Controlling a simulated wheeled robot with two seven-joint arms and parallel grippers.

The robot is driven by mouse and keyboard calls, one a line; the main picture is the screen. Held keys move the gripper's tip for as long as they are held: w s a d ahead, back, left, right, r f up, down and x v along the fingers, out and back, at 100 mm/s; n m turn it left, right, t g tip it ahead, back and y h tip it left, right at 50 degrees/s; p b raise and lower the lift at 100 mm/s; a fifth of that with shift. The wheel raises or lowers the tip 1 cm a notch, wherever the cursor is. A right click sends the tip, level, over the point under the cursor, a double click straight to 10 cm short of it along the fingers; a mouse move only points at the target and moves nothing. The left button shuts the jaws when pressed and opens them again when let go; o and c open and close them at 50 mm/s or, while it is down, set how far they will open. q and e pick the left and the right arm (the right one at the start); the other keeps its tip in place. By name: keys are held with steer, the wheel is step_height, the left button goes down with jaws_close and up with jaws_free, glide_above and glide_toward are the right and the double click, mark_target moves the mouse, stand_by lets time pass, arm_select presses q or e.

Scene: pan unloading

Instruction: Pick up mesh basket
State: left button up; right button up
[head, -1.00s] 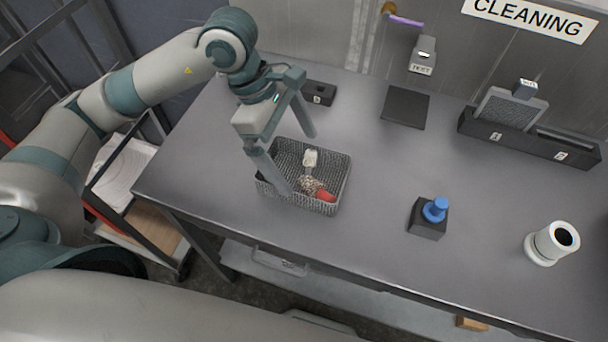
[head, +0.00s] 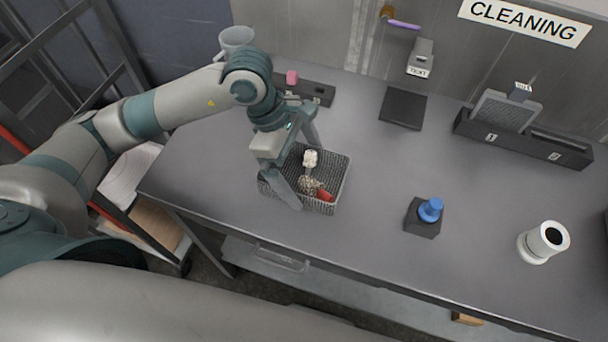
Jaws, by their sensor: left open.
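The mesh basket (head: 337,171) is a dark grey rectangular wire basket on the left part of the table. Inside it lie a small white item (head: 310,158), a brownish speckled item (head: 308,184) and a red item (head: 325,195). My left gripper (head: 306,177) is over the left part of the basket with its jaws open. One finger is at the basket's near side, the other at its far side. I cannot tell whether either finger touches the basket. My right gripper is not in view.
Behind the gripper stand a black holder (head: 318,93) with a pink piece (head: 292,77) and a whitish mug (head: 236,40). A black pad (head: 403,108), a black block with blue knob (head: 424,222) and a white cylinder (head: 541,243) are to the right. Table between is clear.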

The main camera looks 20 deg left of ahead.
arm_select(q)
steer(key=shift+c, duration=0.6)
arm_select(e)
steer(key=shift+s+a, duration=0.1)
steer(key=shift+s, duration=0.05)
arm_select(q)
steer(key=c, duration=0.5)
steer(key=shift+c, duration=1)
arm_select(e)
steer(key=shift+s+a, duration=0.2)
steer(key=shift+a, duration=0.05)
arm_select(q)
steer(key=shift+r, duration=0.15)
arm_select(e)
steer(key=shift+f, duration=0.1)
arm_select(q)
steer(key=shift+r+b, duration=0.6)
steer(key=shift+r, duration=0.85)
steer(key=shift+r+b, duration=0.3)
steer(key=s+d+r+b, duration=0.3)
steer(key=s+d+r, duration=0.3)
steer(key=d, duration=0.4)
steer(key=shift+s+r, duration=0.2)
steer(key=shift+r, duration=0.45)
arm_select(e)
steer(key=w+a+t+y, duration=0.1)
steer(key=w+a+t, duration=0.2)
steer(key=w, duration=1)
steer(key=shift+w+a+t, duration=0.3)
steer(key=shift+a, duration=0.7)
